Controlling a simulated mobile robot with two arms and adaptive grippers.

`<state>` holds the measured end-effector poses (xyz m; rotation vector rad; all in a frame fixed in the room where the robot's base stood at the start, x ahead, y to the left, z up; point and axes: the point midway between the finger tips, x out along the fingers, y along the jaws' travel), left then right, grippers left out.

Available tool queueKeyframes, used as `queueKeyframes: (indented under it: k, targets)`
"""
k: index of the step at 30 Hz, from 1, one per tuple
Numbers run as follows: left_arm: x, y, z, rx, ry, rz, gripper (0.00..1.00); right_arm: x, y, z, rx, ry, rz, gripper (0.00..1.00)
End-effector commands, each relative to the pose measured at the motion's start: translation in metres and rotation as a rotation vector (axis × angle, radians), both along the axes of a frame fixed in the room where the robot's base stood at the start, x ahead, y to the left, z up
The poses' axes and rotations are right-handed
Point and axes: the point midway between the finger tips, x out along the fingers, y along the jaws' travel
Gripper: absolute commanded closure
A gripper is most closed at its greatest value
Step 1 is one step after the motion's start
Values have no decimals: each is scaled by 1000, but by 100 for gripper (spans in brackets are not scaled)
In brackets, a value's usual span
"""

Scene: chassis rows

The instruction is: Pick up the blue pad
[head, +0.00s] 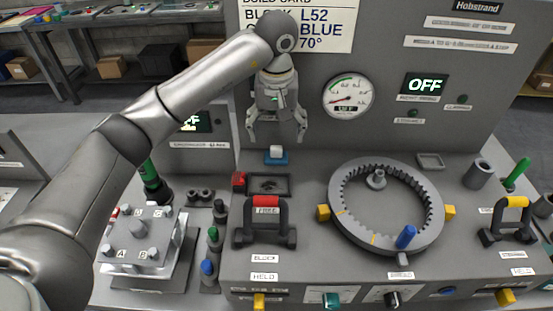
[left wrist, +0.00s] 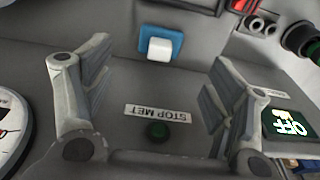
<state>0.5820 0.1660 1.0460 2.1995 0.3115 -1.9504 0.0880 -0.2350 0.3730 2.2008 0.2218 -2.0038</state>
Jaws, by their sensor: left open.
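The blue pad (head: 276,161) is a small flat square on the grey console, below the upright panel, with a white block (head: 276,150) on it. The pad also shows in the left wrist view (left wrist: 161,31), beyond the fingertips. I cannot tell whether the white block is fixed to it. My left gripper (head: 276,138) is open and empty, pointing down above and behind the pad in the head view. Its two fingers (left wrist: 160,75) stand wide apart in the left wrist view, with clear space between them and the pad. My right gripper is not in view.
A red-and-black handle (head: 265,222) stands in front, and a toothed ring (head: 338,222) with a blue peg (head: 406,237) is at right. The upright panel with a gauge (head: 347,96) rises behind.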

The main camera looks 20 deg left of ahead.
Motion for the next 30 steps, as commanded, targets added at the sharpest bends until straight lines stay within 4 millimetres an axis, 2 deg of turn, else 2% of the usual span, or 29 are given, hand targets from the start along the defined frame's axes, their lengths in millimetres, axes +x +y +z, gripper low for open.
queueKeyframes:
  k: [3, 11, 17, 21, 30]
  targets:
    - [2, 1, -18, 0, 4, 0, 21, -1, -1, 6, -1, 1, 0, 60]
    - [6, 2, -38, -1, 2, 0, 21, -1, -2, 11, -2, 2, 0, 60]
    - [13, 5, -63, 0, 4, 0, 21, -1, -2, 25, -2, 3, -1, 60]
    - [15, 5, -79, -1, 2, -1, 21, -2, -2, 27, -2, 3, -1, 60]
    - [16, 6, -84, 0, -1, -1, 23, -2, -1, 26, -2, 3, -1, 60]
